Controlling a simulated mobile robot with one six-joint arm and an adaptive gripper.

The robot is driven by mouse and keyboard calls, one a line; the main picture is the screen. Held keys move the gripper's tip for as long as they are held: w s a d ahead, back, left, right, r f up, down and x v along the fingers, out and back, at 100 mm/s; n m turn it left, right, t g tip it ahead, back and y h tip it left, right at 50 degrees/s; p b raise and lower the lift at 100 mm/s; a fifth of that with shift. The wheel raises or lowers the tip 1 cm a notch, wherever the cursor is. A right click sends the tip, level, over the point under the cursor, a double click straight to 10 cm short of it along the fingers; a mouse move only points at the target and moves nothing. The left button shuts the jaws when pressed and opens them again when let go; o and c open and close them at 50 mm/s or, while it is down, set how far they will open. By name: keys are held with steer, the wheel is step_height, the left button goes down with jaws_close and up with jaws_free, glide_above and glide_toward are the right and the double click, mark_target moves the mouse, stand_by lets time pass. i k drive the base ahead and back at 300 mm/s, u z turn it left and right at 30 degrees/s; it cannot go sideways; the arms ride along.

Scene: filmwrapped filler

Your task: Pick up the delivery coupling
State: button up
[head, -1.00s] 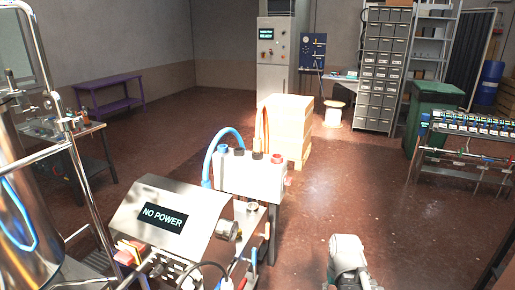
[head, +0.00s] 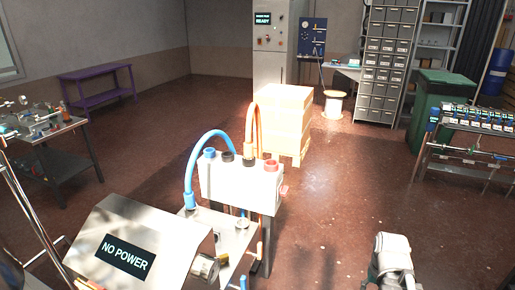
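I cannot tell for certain which part is the delivery coupling. A white manifold box (head: 240,186) has blue, black and red ports on top. A blue hose (head: 188,172) and an orange hose (head: 251,125) arch from its top. A small round fitting (head: 242,224) sits on the steel top in front of the box. A ribbed metal cylinder (head: 205,268) sticks out from the side of the steel machine. Part of my arm shows at the lower right, apart from these. My gripper is not seen.
The steel machine (head: 150,235) with a NO POWER display stands front left. A wooden crate stack (head: 285,125) is behind the manifold box. A purple bench (head: 98,82), a green bin (head: 438,105) and a rack (head: 460,145) stand around. The brown floor (head: 335,210) is clear right of the box.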

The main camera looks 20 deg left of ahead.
mark_target(249, 146)
steer(key=u, duration=0.25)
steer(key=i, duration=1)
steer(key=u, duration=0.85)
